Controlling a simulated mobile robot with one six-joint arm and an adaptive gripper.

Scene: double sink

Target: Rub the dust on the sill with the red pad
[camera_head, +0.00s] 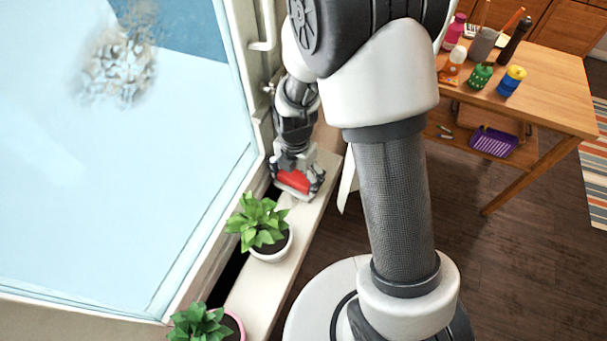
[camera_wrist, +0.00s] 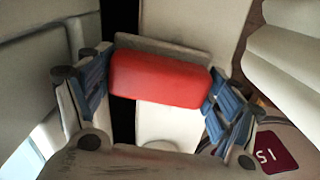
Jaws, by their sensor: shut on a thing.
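The red pad (camera_head: 294,181) is between the fingers of my gripper (camera_head: 297,186), low over the sill (camera_head: 268,286) and beyond the white-potted plant. In the wrist view the red pad (camera_wrist: 159,79) lies crosswise between the two blue-padded fingers of my gripper (camera_wrist: 158,88), which is shut on it. A pale backing shows along the pad's far edge. The sill (camera_wrist: 168,126) shows below the pad in that view. I cannot tell whether the pad touches the sill. No dust is clearly visible on the sill; a part of it is hidden by my gripper and the pad.
A plant in a white pot (camera_head: 271,247) stands on the sill near my gripper. Another in a pink-rimmed pot (camera_head: 236,326) stands nearer. The window (camera_head: 130,170) with a grey-brown smudge (camera_head: 118,68) borders the sill. A wooden table (camera_head: 545,85) with bottles is at right.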

